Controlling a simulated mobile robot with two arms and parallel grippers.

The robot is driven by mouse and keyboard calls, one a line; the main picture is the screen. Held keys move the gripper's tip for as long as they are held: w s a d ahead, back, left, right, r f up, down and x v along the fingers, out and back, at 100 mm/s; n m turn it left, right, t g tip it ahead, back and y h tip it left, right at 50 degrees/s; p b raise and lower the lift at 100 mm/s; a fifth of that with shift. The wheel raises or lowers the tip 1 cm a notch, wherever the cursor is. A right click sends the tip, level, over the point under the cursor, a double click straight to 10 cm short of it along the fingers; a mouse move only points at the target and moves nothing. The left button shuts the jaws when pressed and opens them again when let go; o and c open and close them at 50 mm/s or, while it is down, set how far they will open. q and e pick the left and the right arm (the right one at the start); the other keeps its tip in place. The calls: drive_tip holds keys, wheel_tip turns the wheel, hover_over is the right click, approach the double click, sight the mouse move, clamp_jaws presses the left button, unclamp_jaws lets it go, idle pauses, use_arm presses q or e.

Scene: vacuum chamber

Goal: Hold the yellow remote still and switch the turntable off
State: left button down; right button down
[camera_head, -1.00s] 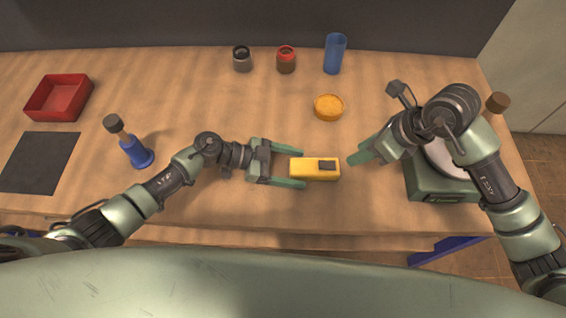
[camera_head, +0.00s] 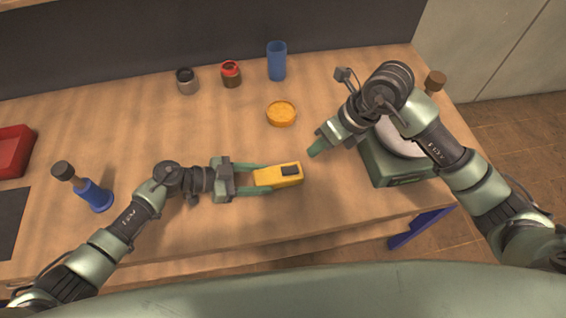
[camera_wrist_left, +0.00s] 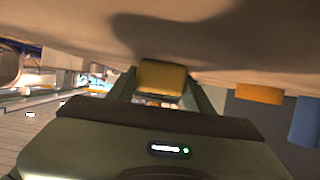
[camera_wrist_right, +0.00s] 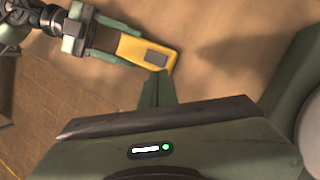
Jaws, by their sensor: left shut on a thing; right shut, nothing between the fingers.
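The yellow remote (camera_head: 266,178) lies on the wooden table with a dark switch or button (camera_head: 290,170) near its right end. My left gripper (camera_head: 262,178) is shut on the remote's left part, one finger on each side. The remote also shows between the fingers in the left wrist view (camera_wrist_left: 163,78) and in the right wrist view (camera_wrist_right: 130,46). My right gripper (camera_head: 314,150) is shut and empty, just right of and slightly behind the remote's switch end, apart from it. The green turntable (camera_head: 398,177) with a pale round platter stands at the right, partly hidden by my right arm.
A yellow-orange round dish (camera_head: 281,114) sits behind the remote. A blue cup (camera_head: 277,61), a red-topped jar (camera_head: 231,75) and a grey jar (camera_head: 187,82) stand at the back. A blue-based object (camera_head: 97,197) and red tray (camera_head: 14,151) are at the left.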

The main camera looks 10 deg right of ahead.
sight(285, 170)
wheel_tip(285, 170, up, 6)
drive_tip(key=w+a+m+g, duration=0.2)
drive_tip(key=m, duration=2.1)
drive_tip(key=shift+a+m+h, duration=0.15)
drive_tip(key=shift+m+h, duration=0.25)
drive_tip(key=shift+f, duration=0.2)
drive_tip(key=x, duration=1.3)
drive_tip(key=shift+d+f, duration=0.2)
drive_tip(key=shift+f, duration=0.3)
drive_tip(key=shift+s+a+f, duration=0.1)
drive_tip(key=shift+f, duration=0.2)
